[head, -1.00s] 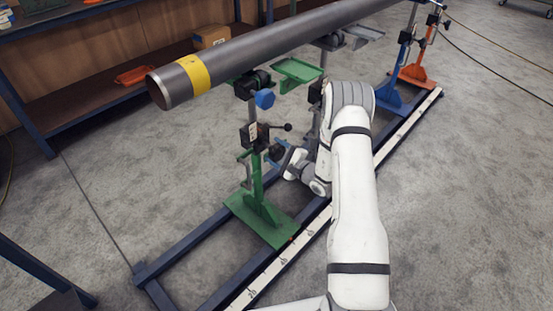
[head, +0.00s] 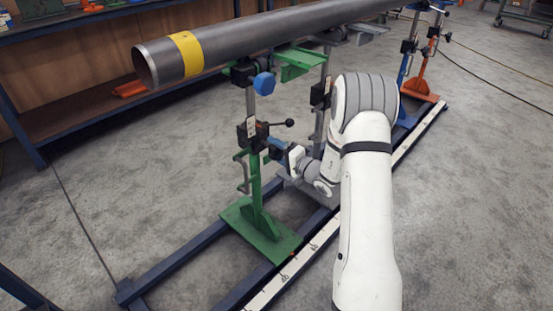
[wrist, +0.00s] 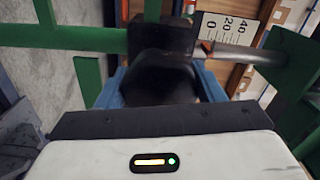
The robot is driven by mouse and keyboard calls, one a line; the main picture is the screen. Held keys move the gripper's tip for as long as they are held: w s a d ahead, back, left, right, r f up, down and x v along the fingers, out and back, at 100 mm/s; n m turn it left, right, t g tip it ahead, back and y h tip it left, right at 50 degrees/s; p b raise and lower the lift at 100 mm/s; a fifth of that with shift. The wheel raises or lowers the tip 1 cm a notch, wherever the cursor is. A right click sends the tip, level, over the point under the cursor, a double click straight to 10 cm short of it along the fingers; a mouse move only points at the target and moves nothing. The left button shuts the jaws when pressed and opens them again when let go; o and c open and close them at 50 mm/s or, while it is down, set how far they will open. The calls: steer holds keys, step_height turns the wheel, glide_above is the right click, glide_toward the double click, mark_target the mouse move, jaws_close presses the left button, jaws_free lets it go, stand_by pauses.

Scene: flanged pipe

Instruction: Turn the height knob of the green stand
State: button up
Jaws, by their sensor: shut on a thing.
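The green stand (head: 257,186) stands upright on its green base plate, with a black clamp block on its column. A lever with a black ball end sticks out to the right of the block, and a blue knob sits higher up, under the pipe. My gripper (head: 277,147) is at the right side of the column, just below the lever. In the wrist view its blue fingers stand on both sides of a black knob (wrist: 165,75), and the gripper (wrist: 163,82) is shut on it. In the head view the gripper hides this knob.
A grey pipe (head: 230,47) with a yellow band lies across the stands above my arm. A grey stand (head: 321,110) is close behind the gripper. Blue (head: 406,75) and orange (head: 425,70) stands are farther along the blue floor rail. A small scale (wrist: 228,30) shows beside the knob.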

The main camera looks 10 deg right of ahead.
steer(key=shift+f+n+b, duration=0.1)
steer(key=shift+n+b, duration=0.3)
steer(key=shift+b, duration=0.05)
steer(key=o, duration=1)
steer(key=shift+s, duration=0.1)
steer(key=p+v, duration=0.1)
steer(key=v, duration=0.6)
steer(key=shift+s+d, duration=0.2)
steer(key=shift+s, duration=0.05)
